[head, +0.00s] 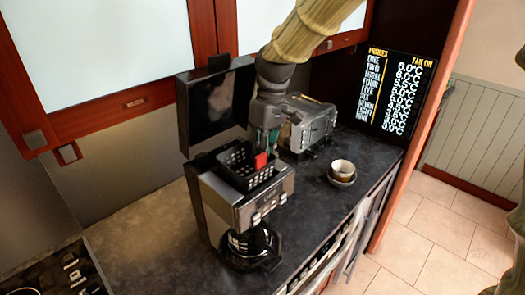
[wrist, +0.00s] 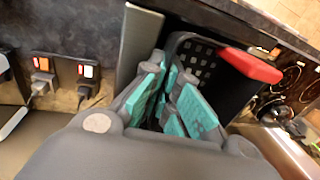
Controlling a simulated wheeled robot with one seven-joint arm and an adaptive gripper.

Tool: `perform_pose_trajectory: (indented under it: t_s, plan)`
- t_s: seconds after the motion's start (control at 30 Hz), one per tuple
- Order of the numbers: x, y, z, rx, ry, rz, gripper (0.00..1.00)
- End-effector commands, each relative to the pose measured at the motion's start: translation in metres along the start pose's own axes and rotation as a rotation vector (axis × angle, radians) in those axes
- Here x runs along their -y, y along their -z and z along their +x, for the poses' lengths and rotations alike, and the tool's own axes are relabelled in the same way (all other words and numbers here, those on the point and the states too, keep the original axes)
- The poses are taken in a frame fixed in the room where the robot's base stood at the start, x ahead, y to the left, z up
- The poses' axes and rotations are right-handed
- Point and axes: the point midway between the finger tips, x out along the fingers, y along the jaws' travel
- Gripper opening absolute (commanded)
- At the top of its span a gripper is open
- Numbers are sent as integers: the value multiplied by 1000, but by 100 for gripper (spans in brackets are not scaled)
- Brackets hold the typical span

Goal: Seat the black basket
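The black basket (head: 236,164), perforated and with a red handle (head: 261,160), is at the open top of the coffee machine (head: 226,203). Part of it shows above the machine's rim; how deep it sits is hidden. My gripper (head: 265,143) reaches down to the basket's far side. In the wrist view, the basket's perforated wall (wrist: 205,62) and red handle (wrist: 250,66) lie just beyond my gripper (wrist: 168,78). The teal-padded fingers converge at the basket's near wall and appear closed on it, though the contact is partly hidden.
The machine's lid (head: 214,106) stands open behind the basket. A glass carafe (head: 250,246) is in the machine's lower front. A cup on a saucer (head: 342,171) stands to the right on the dark counter (head: 330,205). Wall sockets (wrist: 62,72) show at left in the wrist view.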

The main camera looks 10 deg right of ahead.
Motion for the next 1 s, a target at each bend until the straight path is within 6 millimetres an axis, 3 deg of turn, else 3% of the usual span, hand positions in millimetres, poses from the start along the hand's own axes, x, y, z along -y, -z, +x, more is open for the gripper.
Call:
perform_pose_trajectory:
  t_s: [0.4,0.57,1.0]
  plan:
    - [-1,0,8,-1,0,0,0]
    - [-2,0,8,0,0,0,30]
    - [-2,0,4,0,0,0,30]
